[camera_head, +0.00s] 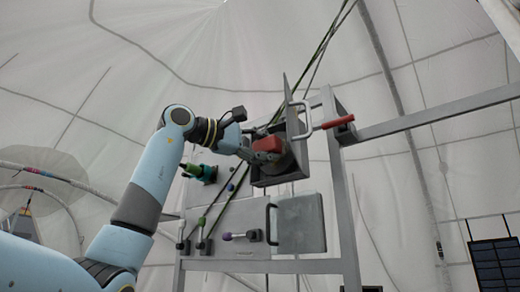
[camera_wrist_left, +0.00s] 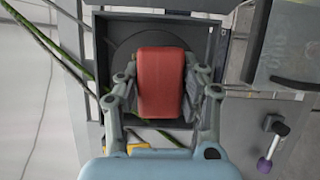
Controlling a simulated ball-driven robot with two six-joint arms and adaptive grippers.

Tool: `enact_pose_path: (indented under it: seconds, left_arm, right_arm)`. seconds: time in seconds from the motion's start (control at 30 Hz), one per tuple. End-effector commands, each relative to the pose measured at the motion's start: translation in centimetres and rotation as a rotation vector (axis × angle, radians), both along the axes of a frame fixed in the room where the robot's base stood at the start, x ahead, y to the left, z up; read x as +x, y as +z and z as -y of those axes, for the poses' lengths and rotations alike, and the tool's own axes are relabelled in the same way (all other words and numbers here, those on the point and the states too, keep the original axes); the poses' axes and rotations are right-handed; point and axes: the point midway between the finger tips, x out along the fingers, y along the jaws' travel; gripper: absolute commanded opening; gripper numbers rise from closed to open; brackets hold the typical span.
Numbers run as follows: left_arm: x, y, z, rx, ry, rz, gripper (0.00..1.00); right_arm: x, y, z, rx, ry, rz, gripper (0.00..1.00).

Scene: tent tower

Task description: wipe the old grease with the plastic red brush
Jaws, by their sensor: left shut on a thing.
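The red brush (camera_head: 268,144) is between the fingers of my left gripper (camera_head: 256,150), inside the mouth of an open grey box on the frame. In the left wrist view the red brush (camera_wrist_left: 162,82) fills the space between both fingers of the left gripper (camera_wrist_left: 162,90), which is shut on it. Behind it is a dark round surface (camera_wrist_left: 120,50) inside the box (camera_wrist_left: 105,22). The brush hides the middle of that surface, and I cannot make out grease or whether the brush touches. My right gripper is not in view.
The box's open lid (camera_head: 291,95) stands up with a handle. Below are a closed grey door (camera_head: 301,224) and a purple-knobbed lever (camera_head: 228,236). Green and black cables (camera_wrist_left: 45,42) run along the left in the wrist view.

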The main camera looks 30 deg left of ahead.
Motion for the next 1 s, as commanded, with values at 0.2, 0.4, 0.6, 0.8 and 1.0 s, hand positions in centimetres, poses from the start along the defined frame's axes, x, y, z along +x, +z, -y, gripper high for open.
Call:
enact_pose_path:
  seconds: [0.2,0.4,0.6,0.8,1.0]
  left_arm:
    - [0.0,0.1,2.3,0.000,-0.004,0.002,0.14]
    - [0.0,0.0,3.3,0.000,-0.002,0.000,0.14]
    - [0.2,0.0,3.0,0.000,0.000,0.000,0.14]
    - [0.5,0.0,1.1,0.000,0.002,-0.001,0.14]
    - [0.7,0.0,-0.3,0.001,0.000,0.000,0.14]
  right_arm:
    - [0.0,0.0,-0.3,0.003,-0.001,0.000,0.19]
    - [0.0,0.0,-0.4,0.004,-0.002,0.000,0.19]
    - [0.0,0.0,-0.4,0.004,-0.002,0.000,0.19]
    - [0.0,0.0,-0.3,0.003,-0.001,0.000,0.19]
    - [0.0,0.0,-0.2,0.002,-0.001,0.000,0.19]
